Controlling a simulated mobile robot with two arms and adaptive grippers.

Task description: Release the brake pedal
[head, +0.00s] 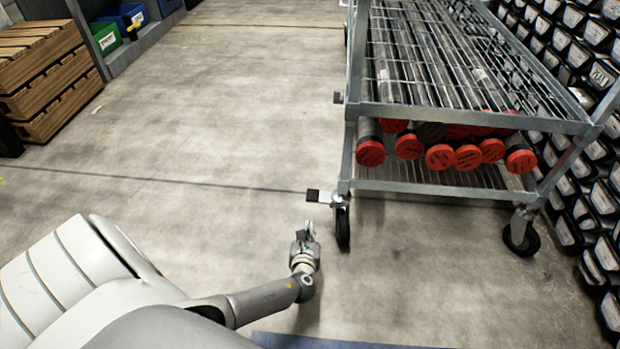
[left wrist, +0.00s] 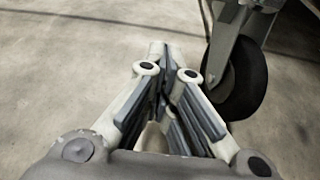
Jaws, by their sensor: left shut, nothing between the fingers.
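The brake pedal (head: 313,196) is a small black pad on a light metal arm. It sticks out to the left of the cart's near left caster wheel (head: 342,226). My left gripper (head: 307,230) is low over the floor, just below the pedal in the head view and left of the wheel. It is shut with nothing in it and looks apart from the pedal. In the left wrist view the closed fingers (left wrist: 168,58) point forward, with the caster wheel (left wrist: 240,80) close on their right. I cannot make out the pedal pad there. My right gripper is out of view.
The metal cart (head: 470,118) holds several tubes with red caps (head: 440,156) on its lower shelf. Stacked black core boxes (head: 585,70) line the right side. Wooden crates (head: 45,75) stand far left. The floor (head: 200,120) left of the cart is clear.

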